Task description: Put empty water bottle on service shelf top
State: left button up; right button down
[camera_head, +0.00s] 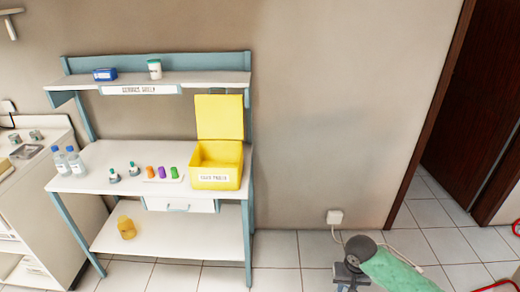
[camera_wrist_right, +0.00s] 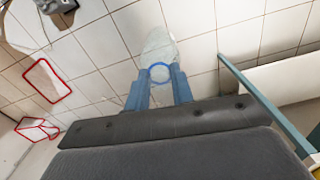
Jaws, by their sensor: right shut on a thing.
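My right gripper (camera_wrist_right: 159,74) shows in the right wrist view with its two blue fingers shut on a clear, see-through bottle (camera_wrist_right: 158,44). A blue ring shows on the bottle between the fingertips, and tiled floor lies behind it. The service shelf top (camera_head: 205,78) is the white upper board of a teal-framed bench in the head view, with a label on its front edge. A blue box (camera_head: 105,74) and a white container with a green lid (camera_head: 154,69) stand on its left half and middle.
Two clear bottles (camera_head: 69,161) stand at the left of the white worktop (camera_head: 110,185). A yellow open-lidded box (camera_head: 217,178) stands at its right end, under the upper board. The upper board's right part is clear.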

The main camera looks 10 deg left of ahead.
aim_at(102, 174)
jog(key=j+u, duration=0.25)
jog(key=j, duration=0.3)
jog(key=i+j+u, duration=0.1)
jog(key=j+u, duration=0.15)
jog(key=j, duration=0.25)
jog(key=i+j+u, duration=0.25)
jog(key=j, duration=0.25)
jog(key=k, duration=0.1)
